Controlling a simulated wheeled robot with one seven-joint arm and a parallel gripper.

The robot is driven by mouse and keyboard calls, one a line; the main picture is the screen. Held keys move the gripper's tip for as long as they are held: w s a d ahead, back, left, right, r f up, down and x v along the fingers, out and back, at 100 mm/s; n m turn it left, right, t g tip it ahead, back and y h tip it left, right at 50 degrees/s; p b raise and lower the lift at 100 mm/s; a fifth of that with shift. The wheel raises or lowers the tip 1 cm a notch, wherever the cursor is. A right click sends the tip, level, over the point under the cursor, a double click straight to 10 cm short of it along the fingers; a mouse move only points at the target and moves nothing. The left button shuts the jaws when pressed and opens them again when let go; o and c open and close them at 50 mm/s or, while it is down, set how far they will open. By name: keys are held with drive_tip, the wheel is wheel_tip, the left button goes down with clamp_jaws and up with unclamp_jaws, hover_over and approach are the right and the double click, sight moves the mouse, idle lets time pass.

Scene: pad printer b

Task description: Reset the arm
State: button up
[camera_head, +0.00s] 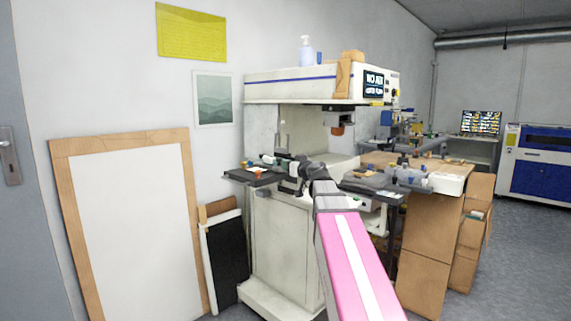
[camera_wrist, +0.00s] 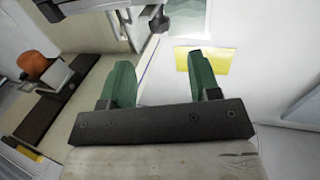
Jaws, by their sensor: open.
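My arm reaches forward from the lower right in the head view, its pink link with a white stripe in front of the pad printer (camera_head: 290,235). My gripper (camera_wrist: 163,68) shows in the wrist view with two green fingers spread wide apart on a dark bar. Nothing is between the fingers. In the head view the gripper (camera_head: 300,168) is small and dark in front of the machine, and its fingers are hard to make out there. An orange-brown part (camera_wrist: 33,64) of the machine shows at the left of the wrist view.
A dark side tray (camera_head: 255,178) with small items sits left of the gripper. Cardboard boxes (camera_head: 425,240) and a cluttered bench stand right. A framed white board (camera_head: 135,220) leans on the left wall. A blue and white machine (camera_head: 540,165) stands far right. Open floor lies at right.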

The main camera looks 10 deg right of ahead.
drive_tip(key=shift+v, duration=0.8)
